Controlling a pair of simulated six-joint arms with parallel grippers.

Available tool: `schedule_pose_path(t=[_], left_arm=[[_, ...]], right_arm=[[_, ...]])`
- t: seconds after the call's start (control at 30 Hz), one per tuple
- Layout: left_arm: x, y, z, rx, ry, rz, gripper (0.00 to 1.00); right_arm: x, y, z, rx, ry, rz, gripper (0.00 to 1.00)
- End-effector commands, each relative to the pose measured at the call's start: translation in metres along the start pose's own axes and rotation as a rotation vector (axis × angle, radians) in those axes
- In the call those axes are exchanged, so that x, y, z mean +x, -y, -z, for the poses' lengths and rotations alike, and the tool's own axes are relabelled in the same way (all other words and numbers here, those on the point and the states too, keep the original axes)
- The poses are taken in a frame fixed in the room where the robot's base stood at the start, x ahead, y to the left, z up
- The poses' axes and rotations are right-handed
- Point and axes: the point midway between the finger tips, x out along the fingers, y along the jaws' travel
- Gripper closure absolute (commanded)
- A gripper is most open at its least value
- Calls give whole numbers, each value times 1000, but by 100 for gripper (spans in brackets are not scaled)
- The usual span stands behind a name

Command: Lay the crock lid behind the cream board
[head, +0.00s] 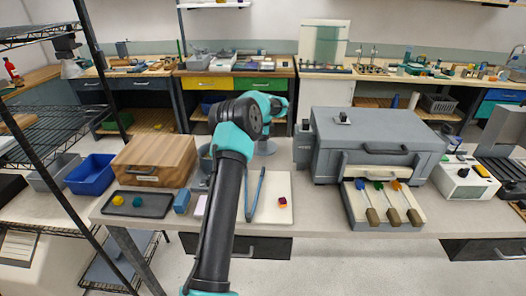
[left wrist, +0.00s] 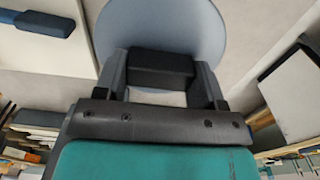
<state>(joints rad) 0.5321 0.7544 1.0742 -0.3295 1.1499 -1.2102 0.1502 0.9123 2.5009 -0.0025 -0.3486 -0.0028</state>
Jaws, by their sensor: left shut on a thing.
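The crock lid is a blue-grey disc (left wrist: 160,22) that fills the top middle of the left wrist view. A dark block, seemingly its knob (left wrist: 160,68), sits between my left fingers. My left gripper (head: 268,132) is shut on the lid; in the head view the lid (head: 266,148) shows just below it, beyond the cream board's far edge. Whether the lid touches the table I cannot tell. The cream board (head: 270,208) lies flat on the table, partly hidden by my left arm. My right gripper is in neither view.
Blue tongs (head: 256,195) and a small coloured cube (head: 283,202) lie on the board. A grey case (head: 375,140) stands to the right, a wooden box (head: 153,160) and dark tray (head: 138,204) to the left. A grey vessel (head: 205,160) is partly behind my arm.

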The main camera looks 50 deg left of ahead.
Motion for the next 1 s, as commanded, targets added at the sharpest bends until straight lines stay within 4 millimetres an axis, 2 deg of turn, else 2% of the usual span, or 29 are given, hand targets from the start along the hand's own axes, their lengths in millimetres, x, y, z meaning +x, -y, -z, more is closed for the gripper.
schedule_pose_path(t=[0.37,0.83,0.87,1.0], left_arm=[[46,0,0,1,1,-1,64],[52,0,0,0,0,0,64],[52,0,0,0,0,-1,35],[52,0,0,0,0,-1,21]], right_arm=[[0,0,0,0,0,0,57],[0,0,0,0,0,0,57],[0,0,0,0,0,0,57],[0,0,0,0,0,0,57]])
